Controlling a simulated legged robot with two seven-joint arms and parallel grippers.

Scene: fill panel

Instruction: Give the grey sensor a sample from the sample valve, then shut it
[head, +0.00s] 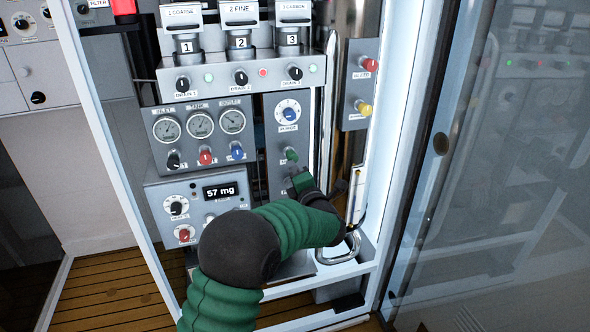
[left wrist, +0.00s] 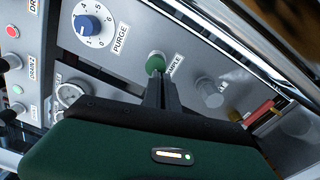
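The green valve knob (head: 291,155) sits on the grey panel under the purge dial. In the left wrist view the green knob (left wrist: 156,62) is just beyond my fingertips, beside a label partly hidden that ends in "PLE". My left gripper (head: 301,180) is below the knob; its dark fingers (left wrist: 160,80) are close together with the tips at the knob. I cannot tell whether they touch it. A grey cylindrical part (left wrist: 210,92) stands out right of the knob; I cannot tell whether it is the grey sensor. My right gripper is out of view.
The blue purge dial (head: 289,113) is above the knob. Left are gauges (head: 200,124) and a display (head: 220,191) reading 57 mg. Red (head: 369,64) and yellow (head: 363,107) knobs are at the right. A white frame post and glass door (head: 480,180) bound the right side.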

